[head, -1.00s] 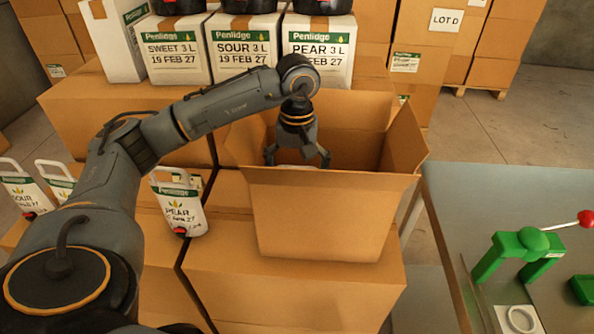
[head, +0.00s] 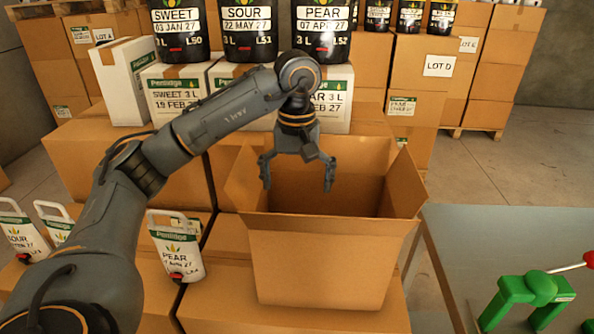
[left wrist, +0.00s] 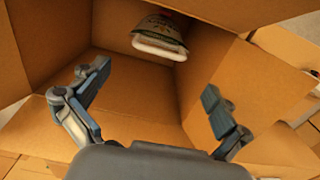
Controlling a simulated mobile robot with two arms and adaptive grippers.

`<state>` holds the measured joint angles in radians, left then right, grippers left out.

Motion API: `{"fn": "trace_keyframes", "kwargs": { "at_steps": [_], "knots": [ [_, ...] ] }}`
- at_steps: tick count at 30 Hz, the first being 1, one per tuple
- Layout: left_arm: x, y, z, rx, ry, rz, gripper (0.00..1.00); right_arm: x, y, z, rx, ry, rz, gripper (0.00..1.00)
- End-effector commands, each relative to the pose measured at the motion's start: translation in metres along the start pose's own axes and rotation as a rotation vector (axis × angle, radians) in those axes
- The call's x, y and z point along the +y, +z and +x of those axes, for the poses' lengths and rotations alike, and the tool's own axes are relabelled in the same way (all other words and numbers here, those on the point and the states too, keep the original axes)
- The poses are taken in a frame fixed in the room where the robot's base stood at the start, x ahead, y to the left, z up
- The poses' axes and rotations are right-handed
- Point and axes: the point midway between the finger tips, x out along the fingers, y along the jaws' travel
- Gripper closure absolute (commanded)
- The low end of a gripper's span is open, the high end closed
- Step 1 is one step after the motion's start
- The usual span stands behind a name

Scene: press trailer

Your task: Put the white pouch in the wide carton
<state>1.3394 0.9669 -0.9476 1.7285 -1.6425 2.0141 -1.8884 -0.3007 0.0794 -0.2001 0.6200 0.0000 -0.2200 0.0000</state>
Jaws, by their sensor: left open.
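The wide carton (head: 325,262) stands open on brown boxes in the middle of the head view, its flaps spread. A white pouch (left wrist: 160,35) with a pale handle and a green band is inside the carton in the left wrist view, against a far wall. Only its handle end shows clearly; the carton's front wall hides it in the head view. My left gripper (head: 297,181) is open and empty above the carton's opening. Its spread fingers also show in the left wrist view (left wrist: 155,82), apart from the pouch. My right gripper is out of view.
A white PEAR pouch (head: 176,250) and two other white pouches stand on boxes at left. White cartons (head: 176,92) topped with dark containers stand behind. A grey table (head: 510,240) with a green press (head: 527,297) is at right.

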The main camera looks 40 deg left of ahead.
Motion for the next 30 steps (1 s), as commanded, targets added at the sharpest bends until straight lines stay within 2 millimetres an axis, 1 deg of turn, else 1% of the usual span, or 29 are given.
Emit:
{"fn": "trace_keyframes", "kwargs": {
  "at_steps": [1, 3, 6, 10, 15, 30],
  "knots": [
    [0.000, -0.001, -0.011, 0.005, 0.000, -0.001, 0.00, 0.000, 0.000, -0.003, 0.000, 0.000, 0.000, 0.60],
    [0.000, -0.001, -0.020, 0.003, 0.000, -0.002, 0.00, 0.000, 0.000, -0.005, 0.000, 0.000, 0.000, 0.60],
    [0.000, -0.001, -0.031, 0.002, 0.000, -0.002, 0.00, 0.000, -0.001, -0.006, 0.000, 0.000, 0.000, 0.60],
    [0.000, 0.000, -0.040, 0.000, -0.001, -0.001, 0.00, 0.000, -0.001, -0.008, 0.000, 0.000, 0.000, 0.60],
    [0.000, 0.000, -0.045, -0.001, -0.001, -0.001, 0.00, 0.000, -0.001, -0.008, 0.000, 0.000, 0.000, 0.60],
    [0.000, 0.000, -0.044, -0.001, -0.001, -0.001, 0.00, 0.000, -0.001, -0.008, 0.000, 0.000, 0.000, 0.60]
  ]
}}
